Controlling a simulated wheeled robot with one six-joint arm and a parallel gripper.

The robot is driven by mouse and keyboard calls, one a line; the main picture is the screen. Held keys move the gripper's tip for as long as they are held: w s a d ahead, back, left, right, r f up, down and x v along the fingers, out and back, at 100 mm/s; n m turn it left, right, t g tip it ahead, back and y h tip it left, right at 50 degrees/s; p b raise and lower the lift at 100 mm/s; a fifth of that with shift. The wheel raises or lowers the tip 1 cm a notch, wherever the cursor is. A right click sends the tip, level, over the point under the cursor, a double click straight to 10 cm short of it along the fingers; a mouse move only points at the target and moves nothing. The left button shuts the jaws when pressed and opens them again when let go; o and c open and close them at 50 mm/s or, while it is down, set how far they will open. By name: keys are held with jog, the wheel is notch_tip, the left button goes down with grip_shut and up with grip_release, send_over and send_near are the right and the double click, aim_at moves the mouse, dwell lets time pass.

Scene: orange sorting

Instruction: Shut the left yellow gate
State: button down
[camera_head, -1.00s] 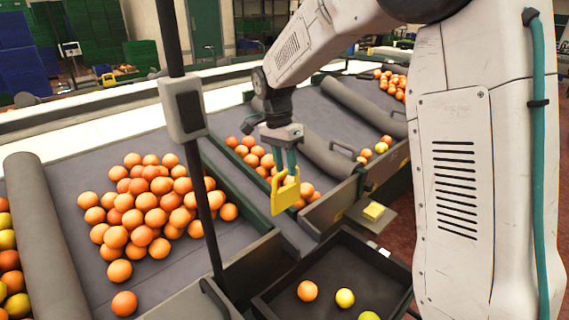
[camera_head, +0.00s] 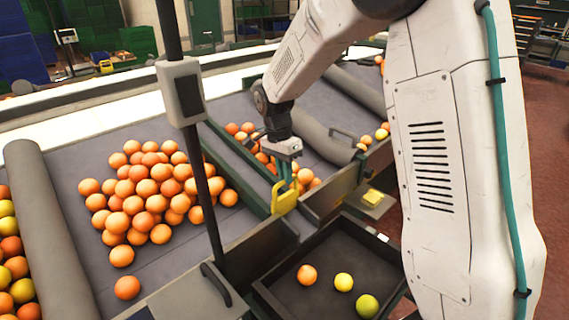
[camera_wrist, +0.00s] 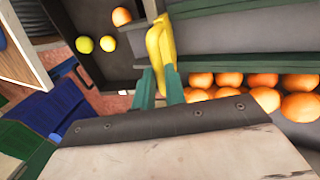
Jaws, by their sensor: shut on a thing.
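The left yellow gate (camera_head: 285,199) is a small yellow frame at the lower end of a sorting lane, beside the green-topped divider. My gripper (camera_head: 284,177) is above it with its teal fingers shut on the gate's upper part. In the wrist view the yellow gate (camera_wrist: 161,42) stands between the two teal fingertips (camera_wrist: 160,80). The gate's lower edge meets the lane's end near the divider; whether it touches the lane floor I cannot tell.
Oranges (camera_head: 240,130) lie in the lane behind the gate. A big pile of oranges (camera_head: 140,195) fills the left lane. A dark bin (camera_head: 325,245) with a few fruits is in front. A dark post (camera_head: 200,170) stands left.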

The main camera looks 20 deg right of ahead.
jog(key=shift+s+f, duration=0.1)
jog(key=shift+f, duration=0.15)
jog(key=c, duration=1.5)
grip_release()
jog(key=shift+f, duration=0.1)
jog(key=shift+o, duration=0.2)
notch_tip(320, 180, up, 8)
jog(key=w, duration=0.1)
jog(key=shift+w+a, duration=0.25)
jog(key=shift+a, duration=0.05)
jog(key=shift+f, duration=0.1)
